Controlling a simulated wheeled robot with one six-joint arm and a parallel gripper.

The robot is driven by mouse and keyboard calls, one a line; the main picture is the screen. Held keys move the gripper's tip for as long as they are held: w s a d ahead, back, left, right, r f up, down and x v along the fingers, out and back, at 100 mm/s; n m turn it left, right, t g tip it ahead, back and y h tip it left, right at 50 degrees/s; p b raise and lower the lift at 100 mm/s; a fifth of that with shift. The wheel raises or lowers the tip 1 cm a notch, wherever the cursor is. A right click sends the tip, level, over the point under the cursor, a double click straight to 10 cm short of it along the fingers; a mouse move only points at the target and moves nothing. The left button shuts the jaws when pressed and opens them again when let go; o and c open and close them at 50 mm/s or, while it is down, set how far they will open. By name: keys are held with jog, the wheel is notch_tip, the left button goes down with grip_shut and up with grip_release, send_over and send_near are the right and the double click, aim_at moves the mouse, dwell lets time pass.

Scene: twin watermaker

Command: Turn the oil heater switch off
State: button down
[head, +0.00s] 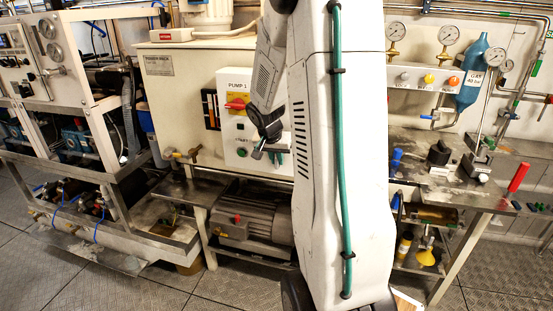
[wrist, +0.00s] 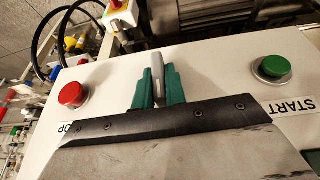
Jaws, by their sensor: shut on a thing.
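In the wrist view, a slim grey switch lever (wrist: 158,72) stands up from a pale panel (wrist: 210,75). My gripper (wrist: 158,78) has its two green fingers on either side of the lever and is shut on it. No label naming the oil heater is readable. In the head view, my gripper (head: 268,156) is in front of the white control panel with the PUMP 1 label (head: 234,84). The lever cannot be made out there, with my arm and gripper in front.
The pale panel has a red button (wrist: 72,95) left of the lever and a green button (wrist: 273,67) at right, by a START label. A red-yellow switch (head: 237,104) sits on the PUMP 1 panel. A motor (head: 255,215) lies below. A bench (head: 455,190) stands at right.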

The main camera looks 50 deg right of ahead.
jog(key=g, duration=0.1)
jog(key=g+h, duration=0.1)
jog(key=g, duration=0.1)
jog(key=shift+w+a+f+n, duration=0.1)
jog(key=shift+w+n, duration=0.15)
jog(key=shift+n, duration=0.15)
jog(key=n+g+h, duration=0.1)
jog(key=g+h, duration=0.1)
jog(key=g, duration=0.2)
jog(key=shift+w+a+f, duration=0.1)
jog(key=shift+f, duration=0.05)
jog(key=g+h, duration=0.1)
jog(key=n+g+h, duration=0.1)
jog(key=g, duration=0.1)
jog(key=shift+w+f+g+h, duration=0.1)
jog(key=shift+f+g+h, duration=0.1)
jog(key=shift+g+h, duration=0.1)
jog(key=shift+f+n+g+h, duration=0.2)
jog(key=shift+n+g+h, duration=0.6)
jog(key=shift+g+h, duration=0.65)
jog(key=shift+g, duration=0.25)
jog(key=c, duration=1.4)
grip_release()
jog(key=shift+c, duration=0.2)
